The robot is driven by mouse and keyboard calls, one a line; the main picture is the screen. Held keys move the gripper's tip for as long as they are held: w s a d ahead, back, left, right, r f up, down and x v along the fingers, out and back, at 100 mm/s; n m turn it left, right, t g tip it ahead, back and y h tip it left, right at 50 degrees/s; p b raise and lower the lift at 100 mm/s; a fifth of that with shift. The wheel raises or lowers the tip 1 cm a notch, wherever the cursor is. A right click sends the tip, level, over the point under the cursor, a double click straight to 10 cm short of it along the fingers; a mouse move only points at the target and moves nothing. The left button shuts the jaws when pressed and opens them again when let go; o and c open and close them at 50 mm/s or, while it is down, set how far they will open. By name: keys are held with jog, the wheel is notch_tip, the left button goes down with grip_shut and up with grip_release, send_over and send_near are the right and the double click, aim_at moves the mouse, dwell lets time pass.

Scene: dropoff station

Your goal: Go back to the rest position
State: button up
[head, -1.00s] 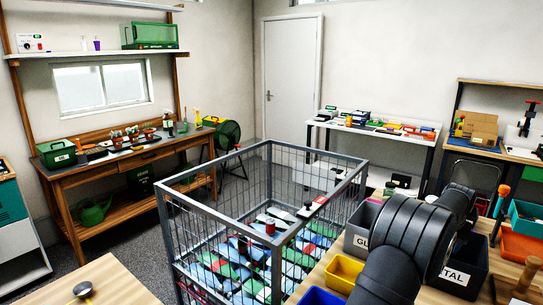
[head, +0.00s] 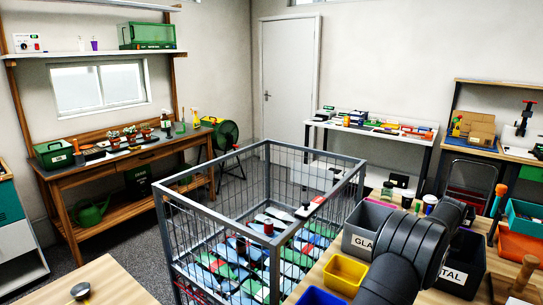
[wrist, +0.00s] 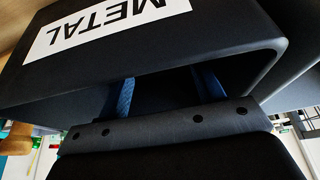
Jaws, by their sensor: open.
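My black arm reaches across the sorting table at the lower right of the head view, and its end is hidden there. In the wrist view my gripper (wrist: 167,88) shows as two blue fingers set apart, with nothing visible between them. The dark METAL bin (wrist: 225,55) fills much of the wrist view, close to the fingers. I cannot tell whether the fingertips are inside it. The METAL bin (head: 459,282) also shows behind my arm in the head view.
A grey GLASS bin (head: 361,221) stands left of my arm, with a yellow bin (head: 345,272) and a blue bin (head: 318,297) nearer. Several cups stand behind. A wire cage (head: 215,238) holding several items is left of the table. A wooden stand (head: 524,272) is at the right.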

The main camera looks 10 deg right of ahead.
notch_tip(320, 180, up, 18)
jog(key=w+a+n, duration=0.2)
jog(key=w+a, duration=0.4)
jog(key=a, duration=0.3)
jog(key=w+a+r+n+y, duration=0.1)
jog(key=w+a+n, duration=0.1)
jog(key=w+a, duration=0.4)
jog(key=w+a+n+t+y, duration=0.1)
jog(key=w+a, duration=0.5)
jog(key=a, duration=0.8)
jog(key=shift+w+a+r+n, duration=0.15)
jog(key=shift+w+r+n, duration=0.1)
jog(key=shift+n, duration=0.25)
